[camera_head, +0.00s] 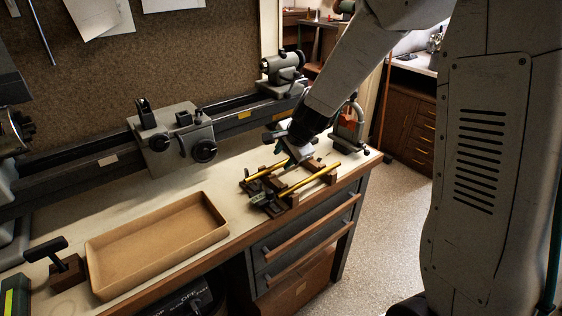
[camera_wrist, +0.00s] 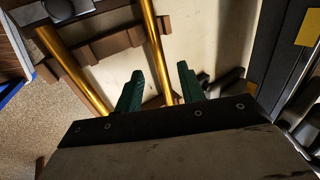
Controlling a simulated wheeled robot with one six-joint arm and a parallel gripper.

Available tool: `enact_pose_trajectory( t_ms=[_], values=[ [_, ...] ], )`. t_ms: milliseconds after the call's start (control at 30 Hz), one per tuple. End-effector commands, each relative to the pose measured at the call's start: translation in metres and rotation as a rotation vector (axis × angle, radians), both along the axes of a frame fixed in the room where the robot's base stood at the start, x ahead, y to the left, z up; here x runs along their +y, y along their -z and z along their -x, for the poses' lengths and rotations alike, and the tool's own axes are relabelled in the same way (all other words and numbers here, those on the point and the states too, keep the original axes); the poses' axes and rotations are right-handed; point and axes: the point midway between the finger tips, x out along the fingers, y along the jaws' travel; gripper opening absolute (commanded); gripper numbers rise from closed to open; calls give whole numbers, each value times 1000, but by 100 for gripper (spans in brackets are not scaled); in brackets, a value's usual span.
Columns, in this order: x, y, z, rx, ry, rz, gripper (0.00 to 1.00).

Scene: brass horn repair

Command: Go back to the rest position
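My gripper (camera_head: 287,157) is over the right part of the workbench (camera_head: 236,186), above the brass tubes. In the wrist view its two green fingers (camera_wrist: 160,72) stand apart. A brass tube (camera_wrist: 152,45) runs through the view behind the gap between them, with bare space to each side of it. A second brass tube (camera_wrist: 75,72) lies to the left in the wrist view. In the head view the front tube (camera_head: 308,181) and the rear tube (camera_head: 266,171) rest on wooden supports (camera_head: 327,178). The gripper partly hides the rear tube.
A lathe with a grey carriage (camera_head: 172,140) runs along the back of the bench. An empty tan tray (camera_head: 158,243) sits at the front left. A small wooden block with a dark handle (camera_head: 66,271) is left of it. A grey press-like tool (camera_head: 348,128) stands at the right end.

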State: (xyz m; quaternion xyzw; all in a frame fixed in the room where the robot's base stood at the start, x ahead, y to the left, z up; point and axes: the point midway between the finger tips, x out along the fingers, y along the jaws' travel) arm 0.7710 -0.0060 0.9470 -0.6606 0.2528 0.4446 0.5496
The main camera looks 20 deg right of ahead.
Motion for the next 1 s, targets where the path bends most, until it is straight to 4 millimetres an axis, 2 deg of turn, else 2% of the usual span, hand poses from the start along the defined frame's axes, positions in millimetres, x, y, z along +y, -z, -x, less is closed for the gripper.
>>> enact_pose_trajectory(
  t_ms=[33,233,467,567,667,700,833,1000],
  values=[
    [-2,-9,4,-4,0,0,39],
    [-6,-30,17,-1,1,1,39],
    [-7,-36,21,1,-7,4,39],
    [-2,-32,29,32,-84,19,39],
    [5,-21,58,115,-244,48,39],
    [8,-24,74,142,-328,65,39],
    [12,-44,129,209,-583,121,39],
    [8,-75,197,265,-856,203,39]
  ],
)
